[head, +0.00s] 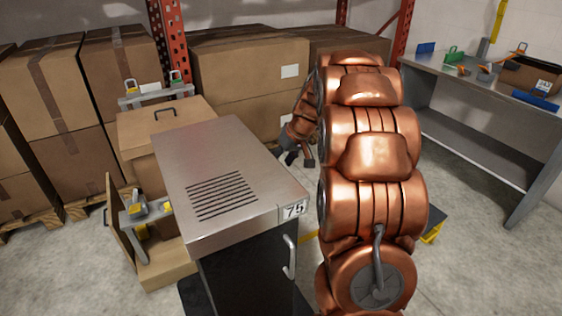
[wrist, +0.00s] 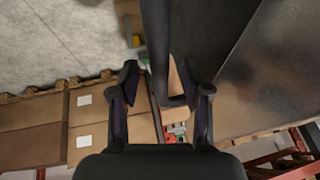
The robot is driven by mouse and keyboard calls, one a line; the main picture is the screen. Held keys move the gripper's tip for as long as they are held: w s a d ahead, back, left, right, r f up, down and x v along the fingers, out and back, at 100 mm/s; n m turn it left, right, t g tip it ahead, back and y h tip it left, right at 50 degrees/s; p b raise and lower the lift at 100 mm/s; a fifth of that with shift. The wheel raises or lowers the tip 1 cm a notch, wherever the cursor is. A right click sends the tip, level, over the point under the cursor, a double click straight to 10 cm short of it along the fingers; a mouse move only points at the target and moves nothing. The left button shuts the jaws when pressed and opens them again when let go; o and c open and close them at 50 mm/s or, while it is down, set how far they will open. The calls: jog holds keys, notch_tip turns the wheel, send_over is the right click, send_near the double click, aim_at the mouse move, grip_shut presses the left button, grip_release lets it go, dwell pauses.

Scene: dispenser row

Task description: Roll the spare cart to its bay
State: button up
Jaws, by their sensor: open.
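A steel-topped cabinet (head: 225,165) with a slotted vent, a dark front and a 75 label stands in the middle of the head view. It is the only cart-like body in clear view; whether it is the spare cart I cannot tell. A light upright handle (head: 290,257) is on its front. No bay is clearly seen.
Stacked cartons (head: 55,110) on pallets and a red rack (head: 170,40) stand behind. A grey workbench (head: 480,105) with tools is at right. Bare floor (head: 480,235) lies before it, with yellow-edged gear partly behind my arm.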

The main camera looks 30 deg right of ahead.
jog(key=shift+w+f, duration=0.2)
jog(key=shift+f, duration=0.3)
grip_shut()
dwell(0.3)
